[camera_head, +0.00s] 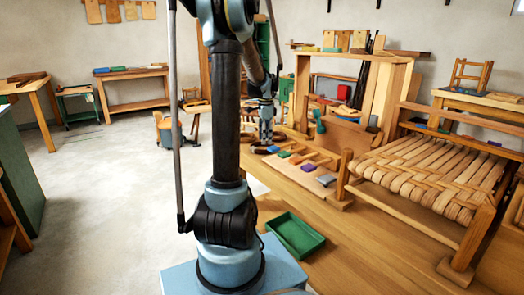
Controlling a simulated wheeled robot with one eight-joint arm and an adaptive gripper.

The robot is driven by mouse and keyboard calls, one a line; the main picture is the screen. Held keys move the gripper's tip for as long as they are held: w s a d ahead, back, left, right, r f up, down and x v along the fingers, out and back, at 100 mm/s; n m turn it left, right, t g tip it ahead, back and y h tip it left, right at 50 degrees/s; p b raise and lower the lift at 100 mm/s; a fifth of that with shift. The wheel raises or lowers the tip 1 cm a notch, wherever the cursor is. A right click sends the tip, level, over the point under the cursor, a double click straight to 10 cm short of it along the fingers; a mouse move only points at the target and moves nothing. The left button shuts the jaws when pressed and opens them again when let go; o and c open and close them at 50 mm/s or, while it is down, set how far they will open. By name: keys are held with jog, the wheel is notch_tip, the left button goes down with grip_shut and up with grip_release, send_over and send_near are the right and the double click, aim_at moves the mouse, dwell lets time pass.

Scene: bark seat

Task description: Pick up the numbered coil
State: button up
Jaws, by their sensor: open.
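My gripper (266,136) hangs at the end of my arm, pointing down over the far left part of the wooden workbench (345,262). It is small in the picture and partly beside my dark arm link. Its jaws are open, and I see nothing held in them. Below and around it lie small dark items and several coloured blocks on a wooden board. I cannot make out a number on anything, so I cannot tell which item is the numbered coil; it may be hidden or too small.
A green tray (295,236) lies on the bench near my base. A woven bark seat (435,172) on a wooden frame fills the right side. A wooden rack (385,90) stands behind the board. Bare bench shows between tray and seat. Open floor (110,170) lies to the left.

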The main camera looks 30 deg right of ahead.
jog(key=shift+s+a+f, duration=0.1)
jog(key=shift+f, duration=1.3)
jog(key=shift+a+f, duration=0.1)
jog(key=shift+f, duration=1.3)
grip_shut()
